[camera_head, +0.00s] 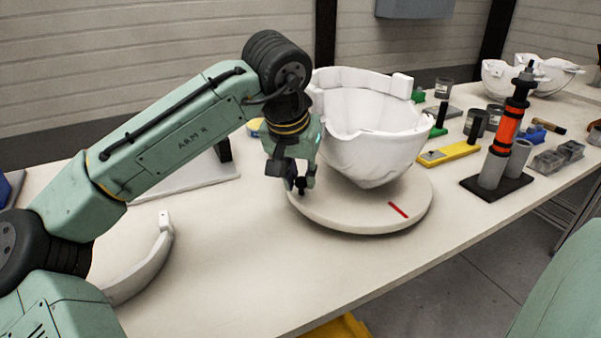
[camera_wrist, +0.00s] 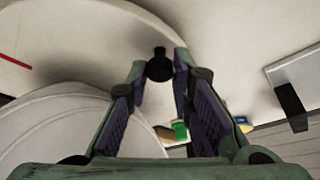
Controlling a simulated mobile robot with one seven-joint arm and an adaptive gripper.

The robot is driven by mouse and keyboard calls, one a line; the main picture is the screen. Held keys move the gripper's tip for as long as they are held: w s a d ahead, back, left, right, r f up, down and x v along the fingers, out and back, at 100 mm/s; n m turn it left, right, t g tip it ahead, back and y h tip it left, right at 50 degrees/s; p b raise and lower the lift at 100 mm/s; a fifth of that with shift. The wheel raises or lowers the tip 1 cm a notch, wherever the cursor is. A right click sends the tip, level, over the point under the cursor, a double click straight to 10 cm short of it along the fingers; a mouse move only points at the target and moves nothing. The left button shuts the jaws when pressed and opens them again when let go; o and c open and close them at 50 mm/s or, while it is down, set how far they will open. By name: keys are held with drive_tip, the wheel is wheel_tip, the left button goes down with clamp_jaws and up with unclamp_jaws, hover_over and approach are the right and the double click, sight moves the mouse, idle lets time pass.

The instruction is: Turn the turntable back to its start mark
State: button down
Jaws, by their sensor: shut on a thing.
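The turntable (camera_head: 340,214) is a round pale disc on the table, with a red line (camera_head: 398,210) on its front right part. The red line also shows at the left edge of the wrist view (camera_wrist: 15,61). A white helmet shell (camera_head: 372,135) rests on the disc, open side up. My gripper (camera_head: 301,184) is at the disc's left rim. In the wrist view, my gripper (camera_wrist: 160,62) has its fingertips around a black knob (camera_wrist: 160,69) and is shut on it. I cannot make out a separate mark on the table beside the disc.
A curved white part (camera_head: 150,265) lies on the table at left. A yellow level-like block (camera_head: 450,153) and an orange-and-black tool on a stand (camera_head: 508,130) stand to the right. More shells (camera_head: 530,75) are at the far right. The table in front of the turntable is clear.

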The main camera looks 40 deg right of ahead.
drive_tip(key=c, duration=1.4)
unclamp_jaws()
drive_tip(key=v, duration=1.2)
drive_tip(key=shift+s, duration=0.15)
